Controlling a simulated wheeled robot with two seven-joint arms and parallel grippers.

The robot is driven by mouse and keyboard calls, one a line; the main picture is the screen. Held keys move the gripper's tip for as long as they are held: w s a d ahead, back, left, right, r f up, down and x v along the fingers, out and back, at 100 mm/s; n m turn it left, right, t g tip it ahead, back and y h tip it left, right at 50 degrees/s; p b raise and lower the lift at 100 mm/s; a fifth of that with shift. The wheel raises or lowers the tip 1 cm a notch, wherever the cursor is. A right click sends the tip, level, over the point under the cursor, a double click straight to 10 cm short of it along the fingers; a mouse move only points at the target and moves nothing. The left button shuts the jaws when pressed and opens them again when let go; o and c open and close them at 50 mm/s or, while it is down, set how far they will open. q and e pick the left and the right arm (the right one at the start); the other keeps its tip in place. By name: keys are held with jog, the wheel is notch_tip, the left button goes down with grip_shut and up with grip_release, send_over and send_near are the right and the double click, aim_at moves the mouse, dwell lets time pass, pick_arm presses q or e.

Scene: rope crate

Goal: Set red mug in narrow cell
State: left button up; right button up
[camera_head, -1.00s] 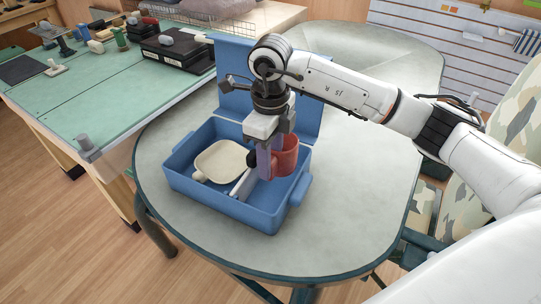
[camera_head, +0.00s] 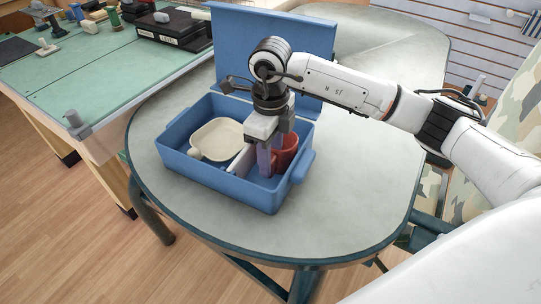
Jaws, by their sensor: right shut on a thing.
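The red mug (camera_head: 287,151) is inside the right part of the blue crate (camera_head: 218,180), mostly below the rim level, beside the white divider (camera_head: 241,161). My right gripper (camera_head: 271,170) comes down from above and is shut on the mug at its left side. The gripper covers part of the mug, and I cannot tell whether the mug's base touches the crate floor. The mug looks upright. My left gripper is not in view.
A cream pan-like dish (camera_head: 219,139) lies in the wide left cell of the crate. The crate's blue lid (camera_head: 262,45) stands open at the back. The grey round-ended table (camera_head: 355,195) is clear around the crate. A green workbench (camera_head: 75,75) with tools stands at the left.

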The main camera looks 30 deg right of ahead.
jog(key=shift+f+b, duration=0.35)
jog(key=shift+f, duration=0.15)
dwell(0.4)
jog(key=o, duration=1.4)
jog(key=shift+c, duration=0.2)
notch_tip(320, 180, up, 10)
jog(key=shift+r, duration=0.15)
